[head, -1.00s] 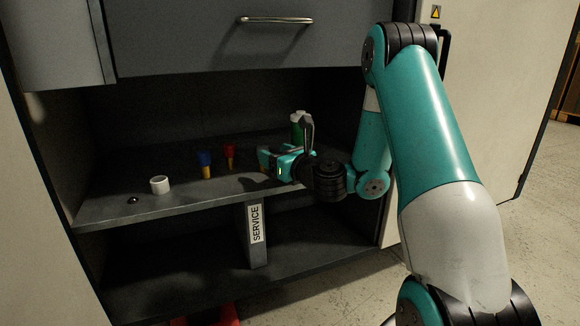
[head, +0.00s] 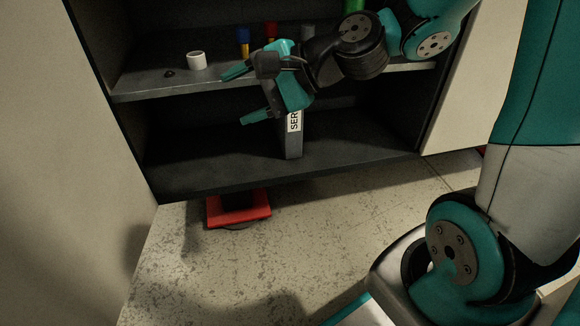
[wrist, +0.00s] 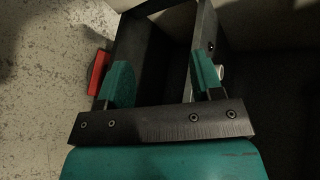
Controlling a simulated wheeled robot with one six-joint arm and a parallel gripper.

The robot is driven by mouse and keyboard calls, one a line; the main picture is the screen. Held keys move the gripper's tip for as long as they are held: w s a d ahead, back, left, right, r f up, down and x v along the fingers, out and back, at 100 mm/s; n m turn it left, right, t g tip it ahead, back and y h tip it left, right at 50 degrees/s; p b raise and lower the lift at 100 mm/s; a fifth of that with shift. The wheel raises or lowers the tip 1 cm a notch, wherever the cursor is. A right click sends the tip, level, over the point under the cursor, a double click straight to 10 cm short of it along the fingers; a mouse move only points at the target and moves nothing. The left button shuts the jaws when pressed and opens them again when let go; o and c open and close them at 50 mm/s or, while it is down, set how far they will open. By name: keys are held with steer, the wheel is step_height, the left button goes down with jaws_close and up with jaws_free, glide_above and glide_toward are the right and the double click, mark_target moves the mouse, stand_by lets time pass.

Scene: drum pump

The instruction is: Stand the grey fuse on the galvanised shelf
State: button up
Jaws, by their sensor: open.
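My gripper (head: 233,97) is open and empty in front of the cabinet, its fingers pointing left at about the height of the upper shelf's front edge. In the wrist view my gripper (wrist: 163,78) shows its two teal fingertips wide apart with nothing held between them. I cannot tell which one is the galvanised shelf. A grey upright piece (head: 307,32) behind my wrist may be the grey fuse, but it is mostly hidden and I cannot be sure.
On the upper shelf are a white ring-like cup (head: 196,61), a small dark piece (head: 169,73), a blue-topped item (head: 243,36), a red-topped item (head: 270,30) and a green object (head: 354,5). A labelled post (head: 294,140) stands between the shelves. A red object (head: 238,208) lies on the floor.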

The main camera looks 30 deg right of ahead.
steer(key=s+a+f+n+g+h, duration=0.1)
steer(key=s+n+g+h, duration=0.2)
steer(key=s+n, duration=0.5)
steer(key=s+a+f+n+g+h, duration=0.1)
steer(key=s+n+g+h, duration=0.2)
steer(key=s+n, duration=0.5)
steer(key=shift+s+a+n+g, duration=0.35)
steer(key=shift+n+g, duration=0.55)
steer(key=shift+n, duration=0.3)
